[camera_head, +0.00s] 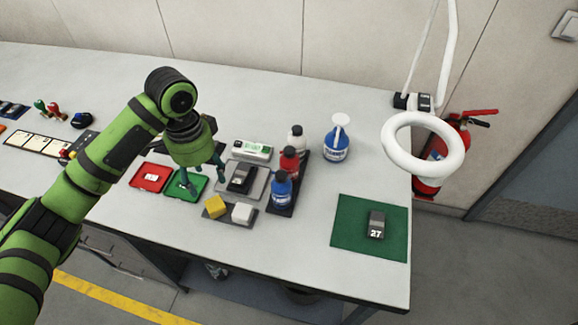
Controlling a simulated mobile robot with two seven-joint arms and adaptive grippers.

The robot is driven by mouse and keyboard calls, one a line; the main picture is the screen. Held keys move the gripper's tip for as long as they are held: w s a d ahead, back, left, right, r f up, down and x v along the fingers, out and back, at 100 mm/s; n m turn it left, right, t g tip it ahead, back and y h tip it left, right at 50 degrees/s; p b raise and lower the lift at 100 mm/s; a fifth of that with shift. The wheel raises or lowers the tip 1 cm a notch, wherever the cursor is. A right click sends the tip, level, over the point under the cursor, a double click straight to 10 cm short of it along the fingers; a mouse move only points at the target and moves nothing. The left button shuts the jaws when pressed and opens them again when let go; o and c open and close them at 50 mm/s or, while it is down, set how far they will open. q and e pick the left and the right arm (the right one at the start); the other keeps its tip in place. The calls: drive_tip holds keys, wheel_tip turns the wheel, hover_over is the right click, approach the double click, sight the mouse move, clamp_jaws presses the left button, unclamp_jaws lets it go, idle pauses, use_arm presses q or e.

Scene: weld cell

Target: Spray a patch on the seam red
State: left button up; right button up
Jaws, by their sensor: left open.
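Three spray-type bottles stand in a row on a dark tray (273,210): a white one (297,138), a red one (289,162) and a blue one (281,188). A dark grey piece marked 27 (376,222) lies on a green mat (345,240) at the right of the table. Another dark piece (241,179) lies on a grey plate (261,172). No seam can be made out on either piece. My left gripper (204,182) is open and empty, its fingers pointing down above the green tray, left of the bottles. My right gripper is out of view.
A red tray (138,182) and a green tray (176,196) lie below my left arm. Yellow (215,205) and white (241,213) blocks sit in front. The table between bottles and mat is clear.

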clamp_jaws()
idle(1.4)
